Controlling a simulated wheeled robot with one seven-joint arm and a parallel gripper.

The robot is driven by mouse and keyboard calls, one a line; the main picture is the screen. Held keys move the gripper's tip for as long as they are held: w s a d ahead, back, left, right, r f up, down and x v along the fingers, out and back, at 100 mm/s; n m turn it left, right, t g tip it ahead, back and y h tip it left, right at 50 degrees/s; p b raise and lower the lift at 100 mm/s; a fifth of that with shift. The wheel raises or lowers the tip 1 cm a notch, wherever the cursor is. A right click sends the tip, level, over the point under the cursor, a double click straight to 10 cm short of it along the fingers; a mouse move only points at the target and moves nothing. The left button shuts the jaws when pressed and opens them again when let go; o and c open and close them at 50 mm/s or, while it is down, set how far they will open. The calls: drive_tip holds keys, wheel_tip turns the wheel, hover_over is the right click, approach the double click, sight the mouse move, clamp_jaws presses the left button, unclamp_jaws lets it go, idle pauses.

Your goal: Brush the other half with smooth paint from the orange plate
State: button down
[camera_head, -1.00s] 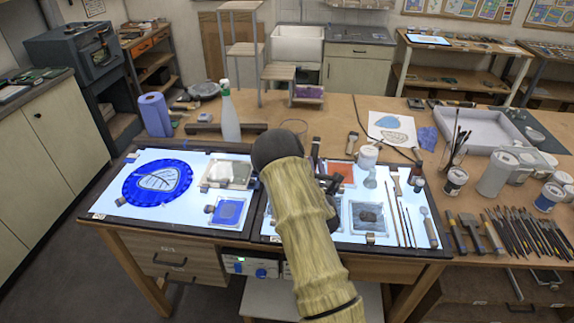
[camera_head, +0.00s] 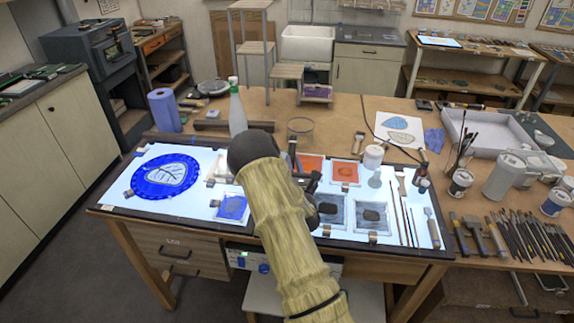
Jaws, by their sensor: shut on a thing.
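The blue round glass piece (camera_head: 137,190) lies at the left of the light table, with a pale leaf shape (camera_head: 166,173) drawn in dark lines at its middle. One orange plate (camera_head: 345,172) lies towards the back right of the light table. A second orange plate (camera_head: 312,162) lies to its left, partly hidden by my arm. My gripper (camera_head: 313,184) is mostly hidden behind my arm, over the middle of the light table. A thin dark upright piece, perhaps the brush handle, shows beside it. The brush tip is hidden.
A blue plate (camera_head: 232,207) and two grey plates (camera_head: 373,218) lie on the light table. A bottle (camera_head: 237,110), a blue paper roll (camera_head: 164,110) and a glass bowl (camera_head: 300,128) stand behind. Brushes (camera_head: 410,222) lie to the right; jars (camera_head: 459,184) stand further right.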

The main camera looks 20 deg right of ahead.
idle(0.3)
drive_tip(key=shift+f+b, duration=1.15)
drive_tip(key=shift+f, duration=1.35)
drive_tip(key=shift+f+b, duration=0.1)
drive_tip(key=shift+b, duration=0.25)
drive_tip(key=shift+b, duration=0.3)
drive_tip(key=shift+f+b, duration=0.4)
drive_tip(key=shift+b, duration=0.45)
drive_tip(key=shift+s+a+b, duration=0.25)
drive_tip(key=shift+s+a, duration=0.25)
drive_tip(key=shift+s, duration=0.2)
drive_tip(key=shift+s+a+b, duration=0.25)
drive_tip(key=shift+s+a, duration=0.2)
drive_tip(key=shift+s, duration=0.2)
drive_tip(key=shift+w, duration=0.1)
